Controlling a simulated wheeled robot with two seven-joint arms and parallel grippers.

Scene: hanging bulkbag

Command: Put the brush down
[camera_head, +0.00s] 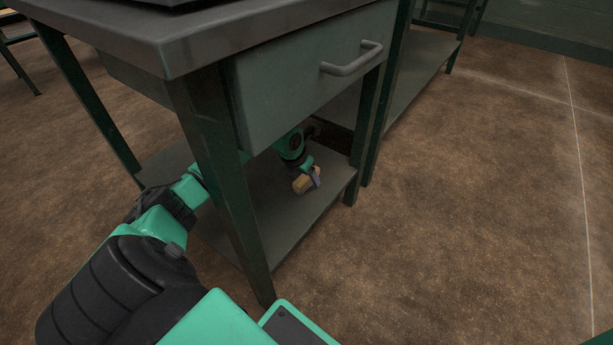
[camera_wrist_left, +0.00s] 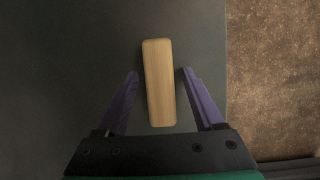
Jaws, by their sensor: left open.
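The brush (camera_wrist_left: 158,82) shows in the left wrist view as a wooden block with rounded ends, lying over the dark shelf. My left gripper (camera_wrist_left: 160,75) is open, with one purple finger on each side of the brush and a gap visible on both sides. In the head view the brush (camera_head: 303,184) is on the lower shelf (camera_head: 290,215) of the workbench, near its front edge, and my left gripper (camera_head: 312,178) is at it. The underside of the brush is hidden. My right gripper is not in view.
The workbench has a metal top (camera_head: 185,35), a drawer with a handle (camera_head: 352,60) above the shelf, and a green front leg (camera_head: 222,190) close beside my left arm. A second bench (camera_head: 425,60) stands behind. The brown floor (camera_head: 490,200) to the right is clear.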

